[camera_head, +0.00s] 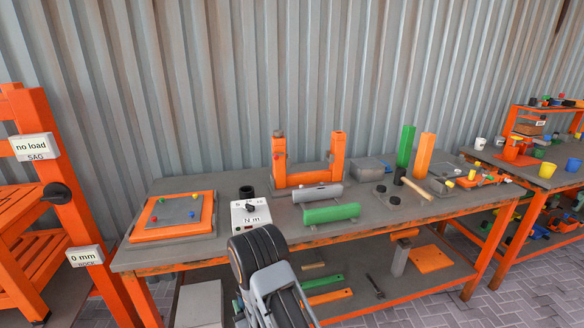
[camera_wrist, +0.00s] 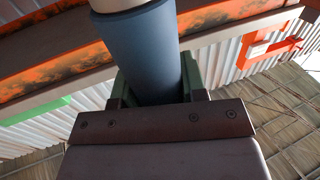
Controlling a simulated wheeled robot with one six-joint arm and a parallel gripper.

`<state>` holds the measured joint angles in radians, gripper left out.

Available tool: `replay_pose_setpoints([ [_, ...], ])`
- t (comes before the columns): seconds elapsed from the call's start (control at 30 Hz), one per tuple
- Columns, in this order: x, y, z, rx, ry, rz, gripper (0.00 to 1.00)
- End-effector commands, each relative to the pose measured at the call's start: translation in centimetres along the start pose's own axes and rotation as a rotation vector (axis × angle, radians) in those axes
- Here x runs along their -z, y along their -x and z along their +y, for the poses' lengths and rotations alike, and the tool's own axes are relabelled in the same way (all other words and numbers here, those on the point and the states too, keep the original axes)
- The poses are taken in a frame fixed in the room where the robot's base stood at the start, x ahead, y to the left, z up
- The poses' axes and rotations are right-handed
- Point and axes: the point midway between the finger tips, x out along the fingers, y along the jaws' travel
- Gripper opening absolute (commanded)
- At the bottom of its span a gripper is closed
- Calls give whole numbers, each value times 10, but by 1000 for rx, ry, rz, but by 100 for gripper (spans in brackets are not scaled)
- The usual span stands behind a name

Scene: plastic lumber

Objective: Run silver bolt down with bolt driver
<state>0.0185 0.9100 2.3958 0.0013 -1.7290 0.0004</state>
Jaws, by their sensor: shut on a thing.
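In the wrist view my gripper (camera_wrist: 155,88) is shut on a blue-grey cylindrical tool (camera_wrist: 143,45), which looks like the bolt driver's body. Its pale collar is cut off by the top edge, so the working end is out of sight. The dark green jaws sit on both sides of it. In the head view my arm rises at the lower middle, and I cannot make out the jaws or the tool there. I cannot pick out the silver bolt for certain. An orange two-post frame (camera_head: 308,179) stands at the back of the bench, with a small greyish piece on its left post.
The grey bench (camera_head: 180,255) carries an orange-framed panel (camera_head: 145,234) with coloured knobs, a white N m dial box (camera_head: 237,225), a green bar (camera_head: 332,213), a grey cylinder (camera_head: 318,193) and a mallet (camera_head: 414,189). An orange rack (camera_head: 60,217) stands left. The front right bench top is fairly clear.

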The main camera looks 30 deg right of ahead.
Motion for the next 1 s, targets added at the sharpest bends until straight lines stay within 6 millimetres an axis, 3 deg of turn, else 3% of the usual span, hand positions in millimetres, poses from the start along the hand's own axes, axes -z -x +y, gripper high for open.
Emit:
replay_pose_setpoints([
  [0.03,14,-2,11,-28,0,13,0],
  [0.27,55,-6,64,-161,0,17,0],
  [0.37,85,-8,102,-254,1,22,0],
  [0.8,237,-22,309,-766,-4,21,0],
  [1.0,278,-27,366,-908,-5,13,0],
])
